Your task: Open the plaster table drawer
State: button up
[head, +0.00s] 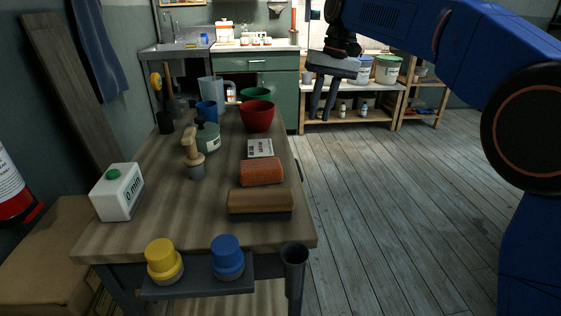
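The wooden work table (205,222) stands in front of me, seen from above and one end. I cannot make out a drawer front or its handle on this table; its long right side is mostly hidden by the angle. A small part juts out at its right edge, too small to tell what it is. My gripper (322,117) hangs in the air to the right of the table's far end, fingers pointing down. The two fingers are apart with nothing between them.
On the table are a brown block (260,202), an orange sponge-like block (261,171), a red bowl (257,116) and a white bottle (118,191). A green cabinet (273,88) and a wooden shelf (347,124) stand behind. Floor (405,215) right of the table is clear.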

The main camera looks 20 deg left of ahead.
aim_at(299, 168)
jog(key=a+f, duration=0.1)
jog(key=f, duration=0.4)
jog(key=s+a+f, duration=0.1)
jog(key=a+f, duration=0.1)
jog(key=f, duration=0.4)
jog(key=s+a+f, duration=0.1)
jog(key=f, duration=0.5)
jog(key=shift+a+f, duration=0.15)
jog(key=shift+a, duration=0.05)
grip_shut()
